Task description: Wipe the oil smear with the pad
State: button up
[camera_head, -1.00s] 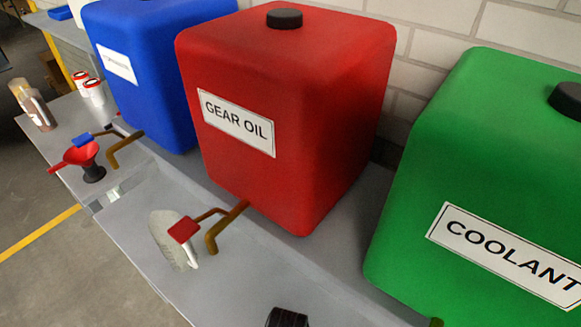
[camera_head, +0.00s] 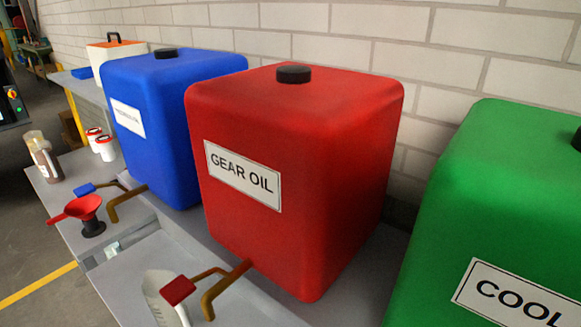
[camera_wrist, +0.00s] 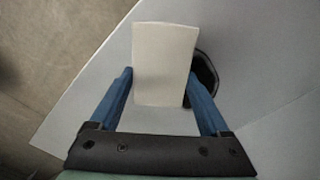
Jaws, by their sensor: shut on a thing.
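My gripper (camera_wrist: 158,84) shows in the wrist view, its two blue fingers on either side of a pale, off-white block-shaped pad (camera_wrist: 164,50). It is shut on the pad, which hangs over a light grey surface (camera_wrist: 270,75). I cannot tell whether the pad touches that surface. The oil smear is not recognisable in either view; the pad covers part of the surface. My gripper does not show in the head view.
A dark rounded thing (camera_wrist: 207,75) lies partly behind the pad. Red GEAR OIL (camera_head: 290,180), blue (camera_head: 175,125) and green (camera_head: 500,220) tanks line the wall. A white jug (camera_head: 158,295) sits by the red-handled tap (camera_head: 180,290). A red funnel (camera_head: 84,208) stands left on the bench.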

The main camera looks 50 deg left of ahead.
jog(key=shift+f+b, duration=0.6)
jog(key=shift+f, duration=0.35)
jog(key=shift+w, duration=0.15)
